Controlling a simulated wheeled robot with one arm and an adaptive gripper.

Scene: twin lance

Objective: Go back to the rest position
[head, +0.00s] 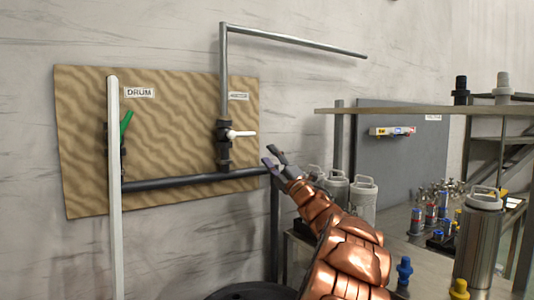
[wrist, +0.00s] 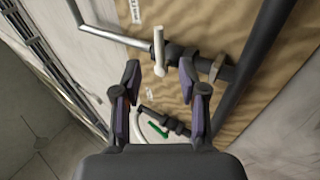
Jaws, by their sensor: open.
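My gripper (head: 274,158) is at the end of my copper-coloured arm, in front of the wall at the right end of the dark pipe. In the wrist view my gripper (wrist: 160,100) is open, with nothing between its two fingers. A valve with a white handle (head: 241,134) is on the upright pipe, left of my gripper and apart from it. The white handle (wrist: 158,50) shows beyond the fingertips in the wrist view. A valve with a green handle (head: 126,122) is by the DRUM label; it also shows in the wrist view (wrist: 157,130).
A tan board (head: 80,145) backs the pipes. A grey pipe (head: 300,42) juts right above my gripper. At the right, a shelf (head: 420,110), metal canisters (head: 363,200) and several small fittings (head: 430,210) crowd the bench. A pale post (head: 115,200) stands at left.

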